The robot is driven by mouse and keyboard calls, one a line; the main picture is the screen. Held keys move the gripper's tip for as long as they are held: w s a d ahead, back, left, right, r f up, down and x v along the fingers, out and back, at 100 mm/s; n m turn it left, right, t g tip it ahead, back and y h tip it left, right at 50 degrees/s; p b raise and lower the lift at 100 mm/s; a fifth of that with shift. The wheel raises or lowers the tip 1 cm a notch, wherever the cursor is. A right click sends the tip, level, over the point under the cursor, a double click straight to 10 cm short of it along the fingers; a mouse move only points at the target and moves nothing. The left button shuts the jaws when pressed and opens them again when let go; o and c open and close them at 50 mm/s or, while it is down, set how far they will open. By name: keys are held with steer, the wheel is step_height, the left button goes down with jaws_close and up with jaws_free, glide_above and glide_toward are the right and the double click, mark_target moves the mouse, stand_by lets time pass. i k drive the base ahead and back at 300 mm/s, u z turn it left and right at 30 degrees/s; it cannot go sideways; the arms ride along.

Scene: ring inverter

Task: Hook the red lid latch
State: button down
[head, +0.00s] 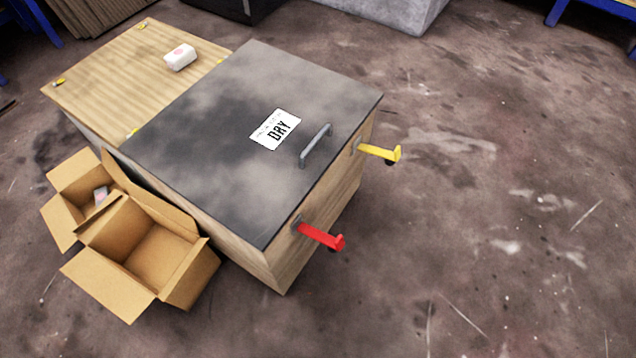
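The red lid latch (321,237) sticks out from the front side of a wooden chest, near its lower corner in the head view. A yellow latch (379,152) sticks out from the same side, further up and right. The dark grey lid (215,135) lies closed on the chest (310,225). It carries a white label reading DRY (275,129) and a grey bar handle (316,145). Whether either latch touches the lid's edge is hard to tell. My gripper is not in view.
A wooden top (130,75) with a small white block (180,57) adjoins the lid. Two open cardboard boxes (150,255) stand on the floor at the left; the rear one holds a small pale item (101,195). The floor (480,230) right of the chest is clear.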

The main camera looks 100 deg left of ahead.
mark_target(334, 245)
steer(key=u, duration=3.5)
steer(key=i, duration=0.5)
steer(key=u, duration=0.05)
steer(key=k, duration=1.7)
steer(key=u, duration=0.4)
